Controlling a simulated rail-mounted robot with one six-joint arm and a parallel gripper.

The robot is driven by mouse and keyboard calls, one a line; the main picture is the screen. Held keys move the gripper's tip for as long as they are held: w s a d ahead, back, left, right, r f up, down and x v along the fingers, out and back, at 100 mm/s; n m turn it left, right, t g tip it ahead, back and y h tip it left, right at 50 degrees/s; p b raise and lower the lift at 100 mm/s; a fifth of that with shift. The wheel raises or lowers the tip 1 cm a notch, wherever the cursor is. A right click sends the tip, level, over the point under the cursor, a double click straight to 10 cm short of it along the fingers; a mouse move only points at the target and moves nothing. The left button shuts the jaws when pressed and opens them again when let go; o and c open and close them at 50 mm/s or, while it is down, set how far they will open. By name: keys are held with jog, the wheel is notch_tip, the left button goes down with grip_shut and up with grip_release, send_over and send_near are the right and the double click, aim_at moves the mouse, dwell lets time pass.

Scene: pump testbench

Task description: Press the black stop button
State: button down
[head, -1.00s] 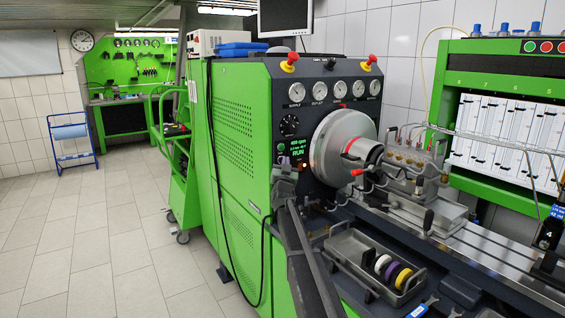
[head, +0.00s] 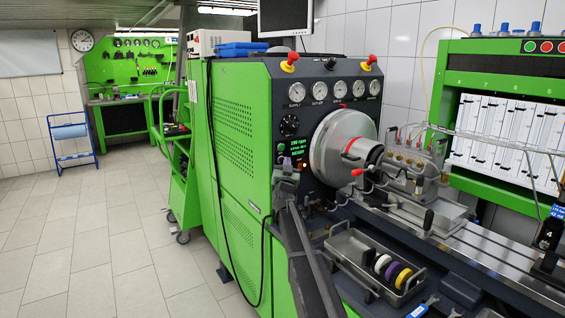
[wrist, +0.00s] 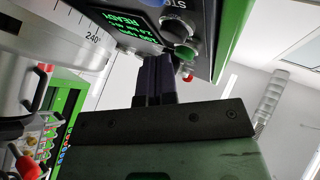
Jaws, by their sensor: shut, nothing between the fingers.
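My gripper (head: 284,162) is shut and empty, at the left edge of the test bench's dark front panel. In the wrist view its dark fingers (wrist: 153,62) point up at the panel, close below the green display. That view is upside down. A dark round button in a grey ring (wrist: 178,28), beside partly cut-off "STO" lettering, looks like the stop button. The fingertips appear apart from it. In the head view my gripper hides that spot. The display (head: 297,147) reads READY with an rpm figure.
A green button (wrist: 185,52) sits beside the dark one, and a small red part (wrist: 188,77) is close by. The large grey drum (head: 335,145) is right of my gripper. A tray with coloured rings (head: 345,250) lies below.

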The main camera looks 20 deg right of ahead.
jog(key=shift+s+d, duration=0.1)
jog(key=shift+s, duration=0.2)
jog(key=s, duration=0.2)
jog(key=s+d, duration=0.1)
jog(key=s, duration=0.1)
jog(key=shift+s, duration=0.35)
dwell(0.6)
